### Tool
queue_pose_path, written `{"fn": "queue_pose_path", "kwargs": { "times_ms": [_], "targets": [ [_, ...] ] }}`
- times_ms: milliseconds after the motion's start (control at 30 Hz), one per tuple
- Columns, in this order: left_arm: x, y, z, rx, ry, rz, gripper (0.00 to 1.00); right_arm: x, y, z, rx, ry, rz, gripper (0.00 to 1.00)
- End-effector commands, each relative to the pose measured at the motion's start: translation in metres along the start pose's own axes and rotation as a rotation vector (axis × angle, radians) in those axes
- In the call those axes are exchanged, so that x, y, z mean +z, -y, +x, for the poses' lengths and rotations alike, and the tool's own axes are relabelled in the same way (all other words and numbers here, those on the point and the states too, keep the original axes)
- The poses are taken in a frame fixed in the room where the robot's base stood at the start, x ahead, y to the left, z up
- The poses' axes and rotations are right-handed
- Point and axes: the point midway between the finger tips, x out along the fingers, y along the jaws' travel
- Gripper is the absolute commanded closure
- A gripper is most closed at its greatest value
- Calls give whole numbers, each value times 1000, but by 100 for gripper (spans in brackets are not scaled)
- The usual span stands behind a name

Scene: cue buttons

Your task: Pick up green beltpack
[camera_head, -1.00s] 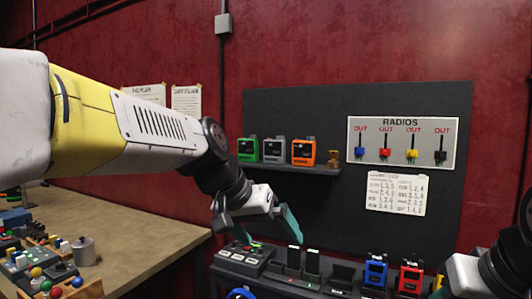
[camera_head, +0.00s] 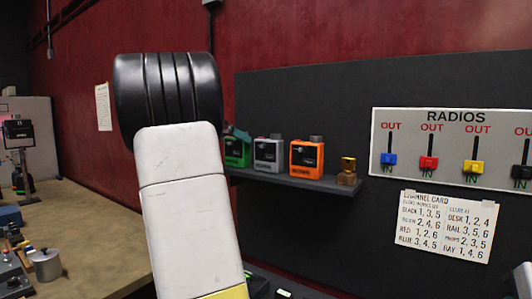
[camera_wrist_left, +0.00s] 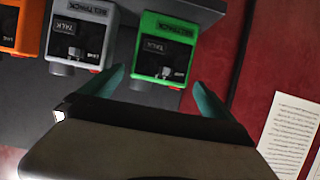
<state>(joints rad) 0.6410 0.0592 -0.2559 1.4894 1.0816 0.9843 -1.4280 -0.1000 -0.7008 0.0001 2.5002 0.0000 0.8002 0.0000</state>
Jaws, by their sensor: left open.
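The green beltpack (camera_head: 237,150) stands at the left end of the dark wall shelf, partly hidden behind my left arm. In the left wrist view the green beltpack (camera_wrist_left: 166,48) appears upside down. My left gripper (camera_wrist_left: 160,86) is open, with one teal finger on each side of the beltpack's near end. I cannot tell whether the fingers touch it. In the head view my arm hides most of this gripper; a teal fingertip shows beside the green beltpack. My right gripper is not in view.
A grey beltpack (camera_head: 269,154) and an orange beltpack (camera_head: 307,158) stand to the right on the shelf (camera_head: 290,181), with a small gold figure (camera_head: 347,172) at its end. The RADIOS panel (camera_head: 458,150) hangs right. A wooden bench (camera_head: 95,245) is at left.

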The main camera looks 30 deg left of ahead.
Motion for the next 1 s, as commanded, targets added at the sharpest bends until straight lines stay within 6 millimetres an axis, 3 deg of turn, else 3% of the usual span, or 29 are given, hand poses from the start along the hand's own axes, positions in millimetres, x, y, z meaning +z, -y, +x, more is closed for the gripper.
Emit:
{"fn": "queue_pose_path", "kwargs": {
  "times_ms": [200, 467, 833, 1000],
  "targets": [
    [1, -2, 34, 3, 2, -1, 0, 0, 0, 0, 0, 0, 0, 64],
    [0, -1, 39, 1, 1, 0, 0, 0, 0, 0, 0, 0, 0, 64],
    [1, -1, 38, 1, 1, -1, 73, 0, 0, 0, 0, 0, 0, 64],
    [0, -1, 38, 1, 0, 0, 74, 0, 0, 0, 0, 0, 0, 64]
  ]
}}
